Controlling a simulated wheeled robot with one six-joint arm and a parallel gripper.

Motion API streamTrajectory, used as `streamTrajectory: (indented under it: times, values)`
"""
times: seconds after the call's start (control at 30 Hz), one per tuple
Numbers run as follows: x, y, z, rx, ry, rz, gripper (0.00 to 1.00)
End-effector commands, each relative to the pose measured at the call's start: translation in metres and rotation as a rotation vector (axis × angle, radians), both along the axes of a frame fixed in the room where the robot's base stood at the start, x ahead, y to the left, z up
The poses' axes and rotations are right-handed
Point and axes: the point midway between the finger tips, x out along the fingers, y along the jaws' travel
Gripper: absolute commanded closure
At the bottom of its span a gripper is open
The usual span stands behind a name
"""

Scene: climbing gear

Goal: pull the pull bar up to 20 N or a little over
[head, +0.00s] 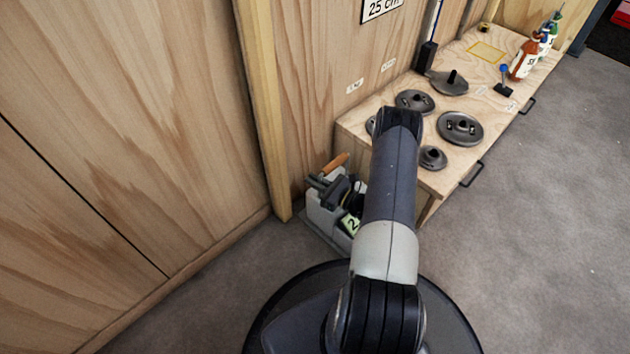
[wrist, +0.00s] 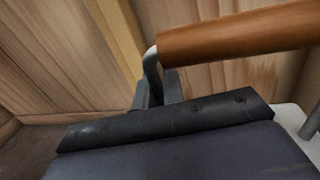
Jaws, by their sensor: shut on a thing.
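The pull bar (head: 335,162) is a wooden, orange-brown rod at the low grey-white unit by the plywood wall. In the wrist view the bar (wrist: 240,35) crosses the upper right, with a bent metal end piece at its left. My gripper (head: 322,184) is low beside the bench and shut on the bar; my arm hides part of it. In the wrist view the jaws (wrist: 158,92) are dark and partly behind the bar, so the contact itself is hidden. A pale green display (head: 350,223) on the unit shows a "2"; the rest of its reading is hidden.
A plywood bench (head: 405,175) stands to the right, with several round dark grey pieces and bottles (head: 524,58) on it. Black handles (head: 473,174) stick out from its front. A wooden post (head: 262,110) stands left of the unit. Grey floor (head: 540,230) is clear at right.

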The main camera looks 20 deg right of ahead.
Motion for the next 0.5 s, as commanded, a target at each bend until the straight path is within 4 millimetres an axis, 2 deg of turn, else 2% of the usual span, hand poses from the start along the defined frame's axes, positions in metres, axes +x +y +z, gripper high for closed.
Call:
streamTrajectory:
  times: [0.5]
  values:
    - [0.0, 0.001, -0.021, 0.002, -0.002, 0.003, 1.0]
